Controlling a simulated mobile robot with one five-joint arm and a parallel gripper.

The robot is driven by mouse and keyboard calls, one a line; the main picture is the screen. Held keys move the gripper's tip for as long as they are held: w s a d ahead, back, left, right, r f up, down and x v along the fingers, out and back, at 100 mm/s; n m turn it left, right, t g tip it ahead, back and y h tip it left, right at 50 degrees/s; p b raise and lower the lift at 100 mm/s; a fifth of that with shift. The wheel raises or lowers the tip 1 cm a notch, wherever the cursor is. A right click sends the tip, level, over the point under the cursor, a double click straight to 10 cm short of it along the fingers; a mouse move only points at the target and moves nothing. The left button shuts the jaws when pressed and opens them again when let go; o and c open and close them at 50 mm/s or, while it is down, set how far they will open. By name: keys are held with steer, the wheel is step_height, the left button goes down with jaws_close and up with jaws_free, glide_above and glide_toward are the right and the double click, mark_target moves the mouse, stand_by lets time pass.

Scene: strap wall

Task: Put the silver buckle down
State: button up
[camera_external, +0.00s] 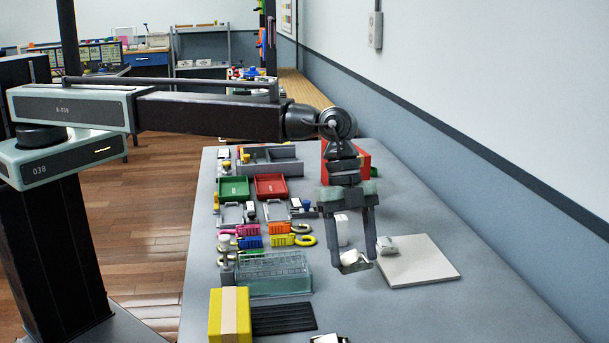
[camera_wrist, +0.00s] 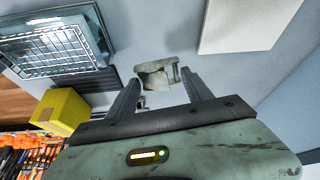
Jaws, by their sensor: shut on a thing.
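The silver buckle (camera_external: 353,260) is between the fingertips of my gripper (camera_external: 354,264) in the external view, tilted, near the grey table's surface. Whether it touches the table cannot be told. In the wrist view the buckle (camera_wrist: 157,75) is a pale frame spanning the gap between both fingers. My gripper (camera_wrist: 160,80) is shut on it and points down.
A flat white pad (camera_external: 422,261) lies right of my gripper, with a small silver piece (camera_external: 387,245) at its left edge. A white block (camera_external: 342,231) shows between the fingers. A clear rack (camera_external: 272,273) and a yellow box (camera_external: 229,316) stand left. The table's right side is clear.

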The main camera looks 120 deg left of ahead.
step_height(320, 180, up, 4)
steer(key=p, duration=0.3)
glide_above(346, 287)
steer(key=w, duration=0.1)
steer(key=shift+r, duration=0.15)
steer(key=shift+b, duration=0.35)
steer(key=shift+s+a+m+h, duration=0.15)
steer(key=shift+s+a+m, duration=0.1)
steer(key=shift+s+m, duration=0.25)
steer(key=shift+s+a+m+h, duration=0.2)
steer(key=shift+s+m, duration=0.2)
steer(key=shift+s, duration=0.15)
step_height(346, 287, down, 11)
steer(key=b, duration=1)
steer(key=shift+r, duration=0.5)
steer(key=shift+f, duration=0.25)
steer(key=o, duration=1.4)
steer(key=shift+r, duration=0.1)
steer(key=shift+o, duration=0.2)
